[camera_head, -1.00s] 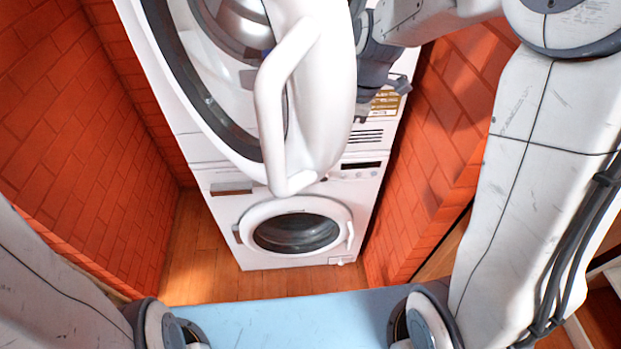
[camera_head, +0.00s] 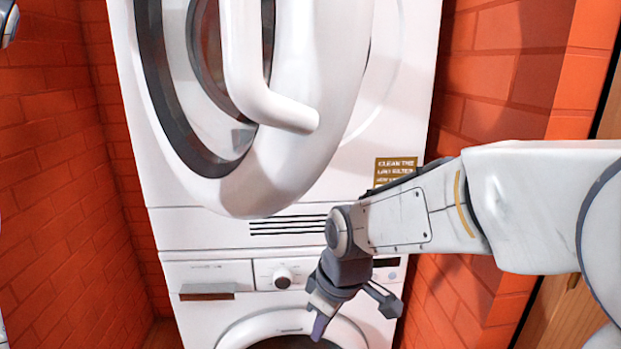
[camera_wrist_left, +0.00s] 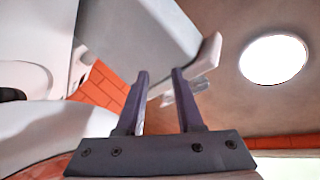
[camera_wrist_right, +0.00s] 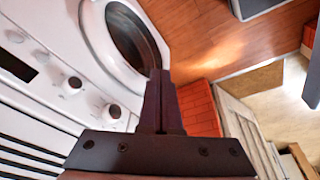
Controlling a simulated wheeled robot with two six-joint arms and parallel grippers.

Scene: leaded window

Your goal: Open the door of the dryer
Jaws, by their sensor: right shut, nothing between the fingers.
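The dryer (camera_head: 405,110) is the upper white machine, with a lint-filter label on its front. Its round door (camera_head: 283,175) stands away from the front on the right side, partly open. The white bar handle (camera_head: 262,98) sticks out towards me. My right gripper (camera_head: 320,326) is shut and empty, pointing down below the dryer, in front of the lower machine; it also shows in the right wrist view (camera_wrist_right: 162,76). My left gripper (camera_wrist_left: 158,75) is open and empty in the left wrist view; its fingers are not seen in the head view.
A washer (camera_head: 215,325) with a round door stands under the dryer; its knob and panel are close to my right gripper. Red brick walls (camera_head: 50,180) flank the machines on both sides. A round ceiling lamp (camera_wrist_left: 273,60) shows in the left wrist view.

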